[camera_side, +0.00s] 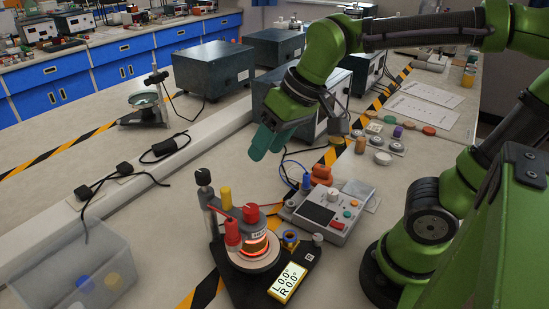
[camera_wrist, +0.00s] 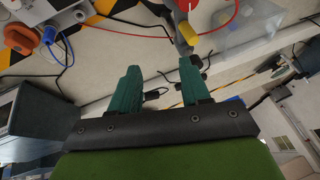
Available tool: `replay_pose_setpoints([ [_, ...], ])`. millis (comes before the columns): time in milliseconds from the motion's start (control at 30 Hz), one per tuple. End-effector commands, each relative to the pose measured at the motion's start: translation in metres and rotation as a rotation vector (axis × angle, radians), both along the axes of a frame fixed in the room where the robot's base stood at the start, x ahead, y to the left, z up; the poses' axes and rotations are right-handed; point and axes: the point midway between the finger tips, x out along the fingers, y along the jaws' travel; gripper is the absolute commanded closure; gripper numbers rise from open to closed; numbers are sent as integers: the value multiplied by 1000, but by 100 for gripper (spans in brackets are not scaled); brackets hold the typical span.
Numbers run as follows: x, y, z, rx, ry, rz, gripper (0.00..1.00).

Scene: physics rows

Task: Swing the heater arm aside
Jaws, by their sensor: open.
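The heater apparatus (camera_side: 238,284) stands on a black base at the front centre in the side view. A red-capped heater (camera_side: 251,213) with an orange glowing band sits over its round plate (camera_side: 262,264). Red parts link it toward the grey post (camera_side: 206,196) at the left, with a yellow knob (camera_side: 225,195) beside it. A red-topped handle (camera_side: 232,233) stands in front. My gripper (camera_side: 267,142) is open and empty, above and behind the apparatus, clear of it. In the wrist view my gripper (camera_wrist: 158,82) shows parted teal fingers; a yellow knob (camera_wrist: 188,33) lies beyond them.
A lit angle display (camera_side: 287,283) is on the base. A control box (camera_side: 328,213) and an orange plug (camera_side: 321,174) stand to its right. A clear bin (camera_side: 75,270) is at the left. Dark boxes (camera_side: 213,70) stand behind. Some bench is free left of the apparatus.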

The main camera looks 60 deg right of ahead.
Motion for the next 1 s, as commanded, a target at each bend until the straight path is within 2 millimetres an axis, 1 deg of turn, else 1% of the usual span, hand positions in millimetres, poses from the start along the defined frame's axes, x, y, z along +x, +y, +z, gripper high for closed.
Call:
replay_pose_setpoints([
  [33, 14, 16, 7, -47, 48, 87, 53],
  [100, 29, 32, 17, -115, 107, 194, 53],
  [200, 46, 53, 32, -203, 185, 329, 53],
  [300, 56, 70, 46, -269, 252, 431, 53],
  [400, 61, 77, 62, -307, 297, 494, 53],
  [500, 57, 75, 77, -317, 319, 520, 53],
  [567, 53, 74, 80, -318, 333, 534, 53],
  [667, 48, 74, 75, -315, 354, 554, 53],
  [767, 48, 74, 65, -317, 354, 558, 53],
  [867, 48, 73, 47, -315, 353, 557, 53],
  [1000, 47, 73, 16, -315, 355, 557, 53],
])
